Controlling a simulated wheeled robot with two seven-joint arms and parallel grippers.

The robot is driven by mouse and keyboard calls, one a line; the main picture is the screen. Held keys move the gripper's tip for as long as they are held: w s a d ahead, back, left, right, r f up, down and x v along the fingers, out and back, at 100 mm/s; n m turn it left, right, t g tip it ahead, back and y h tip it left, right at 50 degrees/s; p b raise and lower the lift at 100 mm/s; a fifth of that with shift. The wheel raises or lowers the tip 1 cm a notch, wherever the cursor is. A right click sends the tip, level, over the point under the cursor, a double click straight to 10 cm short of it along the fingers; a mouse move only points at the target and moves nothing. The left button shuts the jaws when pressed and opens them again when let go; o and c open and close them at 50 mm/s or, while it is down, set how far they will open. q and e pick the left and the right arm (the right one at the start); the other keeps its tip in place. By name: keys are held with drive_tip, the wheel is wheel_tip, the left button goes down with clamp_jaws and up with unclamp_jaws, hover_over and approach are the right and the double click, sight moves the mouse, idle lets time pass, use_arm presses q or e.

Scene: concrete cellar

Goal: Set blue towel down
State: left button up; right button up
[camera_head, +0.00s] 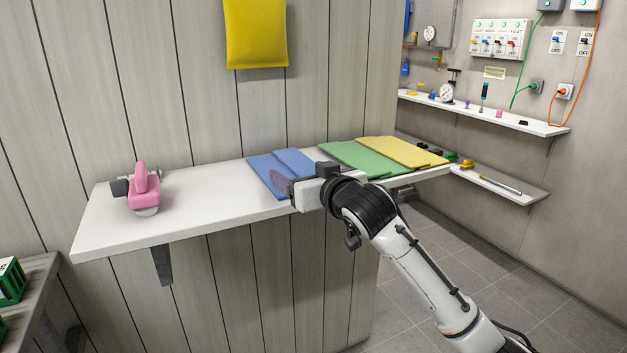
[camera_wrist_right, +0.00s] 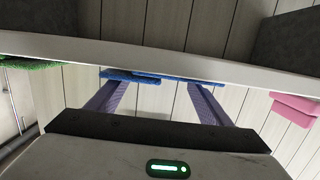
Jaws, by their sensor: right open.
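The blue towel (camera_head: 264,174) lies flat on the white shelf (camera_head: 205,208), with a second blue folded layer or towel (camera_head: 295,161) beside it on the right. My right gripper (camera_head: 283,186) is at the towel's near right part, close to the shelf's front edge. In the right wrist view the right gripper (camera_wrist_right: 157,88) has its two fingers wide apart, and the blue towel (camera_wrist_right: 150,77) shows as a thin edge on the shelf beyond them. Nothing shows gripped. Whether a finger touches the towel I cannot tell. My left gripper is not in view.
Green towels (camera_head: 352,158) and yellow towels (camera_head: 403,151) lie right of the blue. A pink iron-like object (camera_head: 145,187) stands at the shelf's left, with bare shelf between. A yellow cloth (camera_head: 256,33) hangs on the wall above. Narrow wall shelves (camera_head: 490,115) are at right.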

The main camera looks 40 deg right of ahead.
drive_tip(key=v, duration=0.7)
drive_tip(key=shift+s, duration=0.2)
drive_tip(key=shift+a, duration=0.1)
